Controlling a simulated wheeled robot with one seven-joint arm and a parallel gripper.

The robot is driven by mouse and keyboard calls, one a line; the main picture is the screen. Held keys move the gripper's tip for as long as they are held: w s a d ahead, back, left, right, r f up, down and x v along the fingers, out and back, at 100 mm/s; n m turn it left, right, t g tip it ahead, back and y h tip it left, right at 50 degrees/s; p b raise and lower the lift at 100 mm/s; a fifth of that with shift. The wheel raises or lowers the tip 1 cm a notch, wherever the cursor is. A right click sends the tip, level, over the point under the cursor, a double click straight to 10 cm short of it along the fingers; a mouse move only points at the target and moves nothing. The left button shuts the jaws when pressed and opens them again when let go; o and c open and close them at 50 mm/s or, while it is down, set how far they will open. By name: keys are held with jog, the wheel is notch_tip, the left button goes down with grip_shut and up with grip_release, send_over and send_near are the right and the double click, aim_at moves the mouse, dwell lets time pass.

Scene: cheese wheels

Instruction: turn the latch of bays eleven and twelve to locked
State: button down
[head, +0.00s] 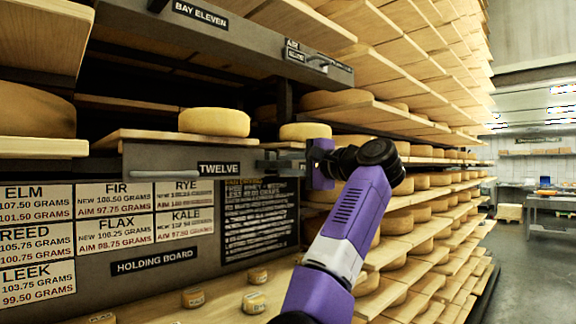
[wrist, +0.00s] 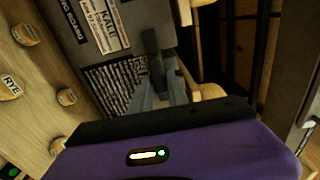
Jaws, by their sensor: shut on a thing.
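The grey front of bay twelve (head: 160,160) carries the label TWELVE. In the wrist view my gripper (wrist: 161,88) is shut on a dark bar, which I take to be the latch handle (wrist: 152,50). Its lock position cannot be read. The bay eleven beam (head: 165,28) runs above, labelled BAY ELEVEN. At its right end a small latch handle (head: 318,61) sits beside a label starting AIR; its setting is too small to read.
Two cheese wheels (head: 214,122) stand on a board above the bay twelve front. The holding board (head: 155,262), with weight cards, is below. Small cheese pieces (head: 193,298) lie on the wooden ledge.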

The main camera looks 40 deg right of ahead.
jog(key=shift+d, duration=0.15)
jog(key=c, duration=1.4)
grip_release()
jog(key=shift+o, duration=0.2)
jog(key=s+b, duration=0.2)
jog(key=s, duration=0.6)
jog(key=shift+b, duration=0.3)
jog(key=shift+d, duration=0.1)
